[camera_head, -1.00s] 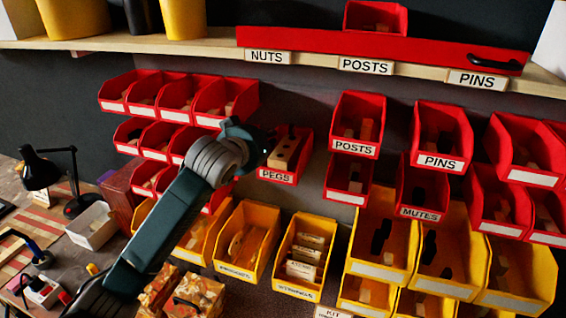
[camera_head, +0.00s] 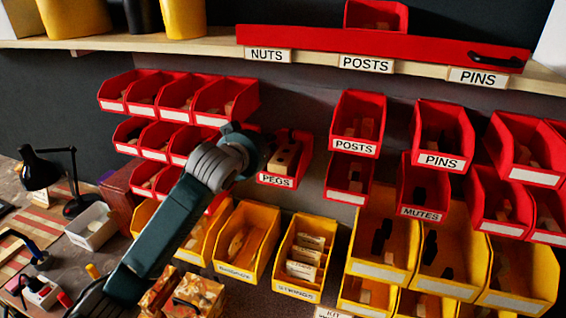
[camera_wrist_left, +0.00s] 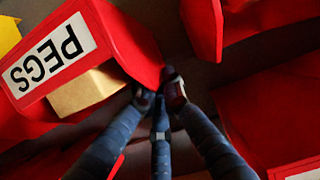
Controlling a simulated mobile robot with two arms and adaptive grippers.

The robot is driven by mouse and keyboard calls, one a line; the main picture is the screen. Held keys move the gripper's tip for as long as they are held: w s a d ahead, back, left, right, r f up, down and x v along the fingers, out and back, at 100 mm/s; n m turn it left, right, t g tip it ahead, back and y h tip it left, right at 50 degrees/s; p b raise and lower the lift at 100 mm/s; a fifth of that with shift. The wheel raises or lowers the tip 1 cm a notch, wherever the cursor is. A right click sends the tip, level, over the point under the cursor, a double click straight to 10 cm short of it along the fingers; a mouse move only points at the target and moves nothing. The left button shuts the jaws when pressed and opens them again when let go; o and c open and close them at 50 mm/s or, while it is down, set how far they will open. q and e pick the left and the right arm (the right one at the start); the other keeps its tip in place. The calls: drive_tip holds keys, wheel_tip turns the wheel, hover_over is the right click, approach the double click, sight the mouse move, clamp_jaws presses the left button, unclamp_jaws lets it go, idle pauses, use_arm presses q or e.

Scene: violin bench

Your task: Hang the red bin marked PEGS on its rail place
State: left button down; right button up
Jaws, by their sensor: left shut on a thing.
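The red bin marked PEGS (camera_head: 276,181) is held upright in front of the wall, between the small red bins on the left and the POSTS bin. It has light wooden pieces inside. My left gripper (camera_wrist_left: 158,90) is shut on the edge of this bin, whose PEGS label (camera_wrist_left: 48,60) appears upside down in the left wrist view. In the head view my left wrist (camera_head: 218,160) is at the bin's left side, and the fingertips are mostly hidden. Whether the bin's back touches a rail is hidden. My right gripper is not in view.
The red POSTS bin (camera_head: 357,122) hangs to the right, with another red bin (camera_head: 347,180) below it. Yellow bins (camera_head: 247,236) are below. Small red bins (camera_head: 222,98) crowd the left. A shelf (camera_head: 205,47) with NUTS, POSTS and PINS labels runs above.

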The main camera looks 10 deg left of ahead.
use_arm(q)
drive_tip(key=shift+f, duration=0.15)
drive_tip(key=c, duration=1.8)
unclamp_jaws()
drive_tip(key=shift+f, duration=0.1)
drive_tip(key=shift+c, duration=0.2)
drive_tip(key=shift+f, duration=0.1)
